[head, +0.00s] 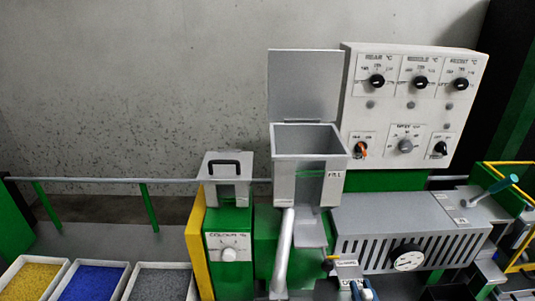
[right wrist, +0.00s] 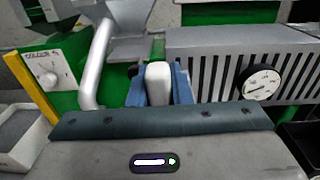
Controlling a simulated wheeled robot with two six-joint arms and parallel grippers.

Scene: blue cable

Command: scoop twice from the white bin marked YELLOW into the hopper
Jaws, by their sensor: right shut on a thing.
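The hopper (head: 297,188), a grey box marked FILL, stands in the middle of the head view with its lid (head: 306,86) raised; its inside looks empty as far as it shows. A white bin (head: 63,266) with yellow granules (head: 28,280) is at the bottom left, partly cut off; no marking on it is readable. My right gripper (head: 358,291) is low in front of the machine, below and right of the hopper. In the right wrist view its blue fingers are shut on a white rounded thing (right wrist: 158,84), perhaps a scoop handle; no scoop bowl is visible. My left gripper is not in view.
Bins of blue granules (head: 93,280) and grey granules (head: 162,282) stand right of the yellow one. A colour unit (head: 228,250) is left of the hopper. A slotted grey housing (head: 410,230) and control panel (head: 415,105) are at the right.

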